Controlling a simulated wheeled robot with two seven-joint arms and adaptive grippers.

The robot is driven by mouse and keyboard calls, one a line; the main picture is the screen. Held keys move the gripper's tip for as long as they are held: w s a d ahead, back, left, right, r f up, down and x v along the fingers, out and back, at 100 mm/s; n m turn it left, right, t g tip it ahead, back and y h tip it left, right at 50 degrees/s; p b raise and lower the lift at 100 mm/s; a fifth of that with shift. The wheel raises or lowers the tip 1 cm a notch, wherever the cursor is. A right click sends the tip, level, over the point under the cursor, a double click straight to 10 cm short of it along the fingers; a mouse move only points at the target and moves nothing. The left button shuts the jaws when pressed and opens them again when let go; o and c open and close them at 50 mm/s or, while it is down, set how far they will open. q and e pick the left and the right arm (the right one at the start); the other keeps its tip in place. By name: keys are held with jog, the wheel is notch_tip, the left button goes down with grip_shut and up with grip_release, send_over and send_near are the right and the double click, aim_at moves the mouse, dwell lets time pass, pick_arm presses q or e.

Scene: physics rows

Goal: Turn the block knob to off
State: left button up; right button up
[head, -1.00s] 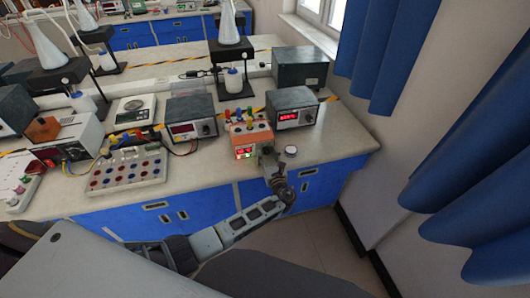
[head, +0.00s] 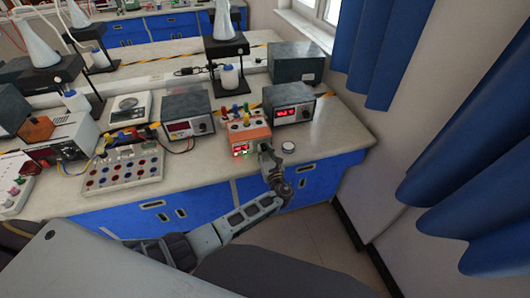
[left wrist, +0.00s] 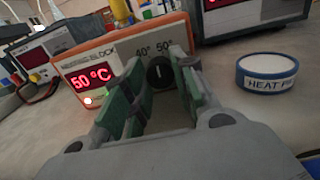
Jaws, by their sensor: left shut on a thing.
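The orange and grey heating block unit (head: 252,134) stands near the front edge of the bench; it also shows in the left wrist view (left wrist: 75,60). Its red display (left wrist: 91,78) reads 50 °C. Its round dark knob (left wrist: 159,73) has a white line pointing about upright, with 40° and 50° marks above it. My left gripper (head: 263,146) is at the right part of the unit's front. In the left wrist view its green-padded fingers (left wrist: 158,80) are shut on the knob, one on each side. My right gripper is not in view.
A round white and blue pad (left wrist: 267,73) with a partly hidden "HEAT P" label lies right of the unit; the head view shows it too (head: 288,147). Boxes with red displays stand behind (head: 289,103) and left (head: 188,113). A socketed board (head: 122,169) lies further left.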

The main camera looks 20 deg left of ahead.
pick_arm(q)
jog(key=shift+n+b, duration=0.3)
jog(key=shift+n, duration=0.4)
jog(key=shift+f+n+b, duration=0.1)
jog(key=shift+n+b, duration=0.8)
jog(key=shift+n, duration=0.4)
jog(key=o, duration=0.7)
jog(key=shift+o, duration=1.7)
jog(key=shift+s, duration=0.1)
jog(key=v, duration=0.7)
jog(key=shift+d, duration=0.15)
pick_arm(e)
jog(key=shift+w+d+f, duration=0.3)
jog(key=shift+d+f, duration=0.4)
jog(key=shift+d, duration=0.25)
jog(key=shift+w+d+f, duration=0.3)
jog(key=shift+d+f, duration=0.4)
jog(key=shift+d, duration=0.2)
pick_arm(q)
jog(key=shift+s, duration=0.1)
